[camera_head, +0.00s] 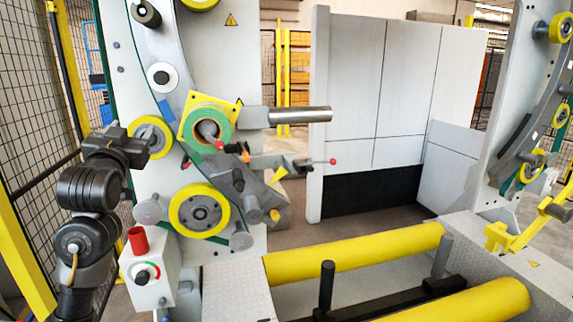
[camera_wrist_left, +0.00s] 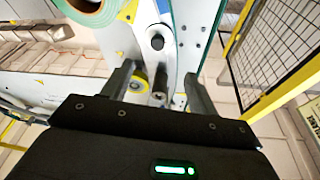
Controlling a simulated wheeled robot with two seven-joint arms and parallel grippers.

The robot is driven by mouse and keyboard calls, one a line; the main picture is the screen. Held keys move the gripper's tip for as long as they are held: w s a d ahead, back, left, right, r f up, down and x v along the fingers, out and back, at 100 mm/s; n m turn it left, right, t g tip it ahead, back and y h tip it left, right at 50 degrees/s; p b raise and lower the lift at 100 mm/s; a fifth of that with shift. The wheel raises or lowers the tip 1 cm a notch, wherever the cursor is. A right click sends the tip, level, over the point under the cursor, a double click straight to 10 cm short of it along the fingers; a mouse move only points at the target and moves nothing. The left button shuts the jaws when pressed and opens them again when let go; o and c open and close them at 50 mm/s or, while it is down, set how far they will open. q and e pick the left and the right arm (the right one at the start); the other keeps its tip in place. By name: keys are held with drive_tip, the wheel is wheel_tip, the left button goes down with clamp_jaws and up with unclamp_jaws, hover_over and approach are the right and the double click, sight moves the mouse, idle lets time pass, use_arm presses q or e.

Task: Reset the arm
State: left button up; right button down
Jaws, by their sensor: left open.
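My left arm (camera_head: 86,195) comes up from the lower left in the head view, with its black wrist bent toward the wrapping machine (camera_head: 180,110). The left gripper's fingers are hard to make out there. In the left wrist view my left gripper (camera_wrist_left: 158,88) shows two grey fingers standing apart, with nothing held between them. Beyond the fingers are the machine's rollers. A green-edged tape roll (camera_head: 206,127) sits on the machine, right of my wrist, and also shows at the wrist view's top left (camera_wrist_left: 92,8). My right gripper is not in view.
A control box (camera_head: 147,272) with a red knob stands close right of my left arm. Mesh fencing (camera_head: 40,100) with yellow posts runs along the left. Yellow rollers (camera_head: 355,252) lie at lower right. Open floor lies before the white panels (camera_head: 385,90).

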use_arm(q)
drive_tip(key=s+d+f+g+h, duration=0.1)
drive_tip(key=s+d+f+g, duration=0.15)
drive_tip(key=f, duration=0.95)
drive_tip(key=s+d+f+m+g+h, duration=0.1)
drive_tip(key=s+f+g, duration=0.25)
drive_tip(key=f, duration=0.85)
drive_tip(key=s+d+f+g+h, duration=0.15)
drive_tip(key=s+f, duration=0.25)
drive_tip(key=f, duration=0.8)
drive_tip(key=s+d+f+g, duration=0.1)
drive_tip(key=s+f+g, duration=0.2)
drive_tip(key=s+f, duration=0.6)
drive_tip(key=s+d+f+g, duration=0.25)
drive_tip(key=s+f, duration=0.25)
drive_tip(key=s, duration=0.7)
drive_tip(key=s+d+f+g, duration=0.1)
drive_tip(key=s+f+g, duration=0.3)
drive_tip(key=s+f, duration=0.5)
drive_tip(key=s+f+g, duration=0.1)
drive_tip(key=s+f, duration=0.1)
drive_tip(key=f, duration=0.9)
drive_tip(key=s+f, duration=0.2)
drive_tip(key=f, duration=1)
drive_tip(key=s+a+f+g, duration=0.1)
drive_tip(key=s+a+f, duration=0.1)
drive_tip(key=s+f, duration=1.4)
drive_tip(key=shift+s+a+f+m+g, duration=0.3)
drive_tip(key=shift+a+f+g, duration=0.1)
drive_tip(key=shift+f, duration=0.05)
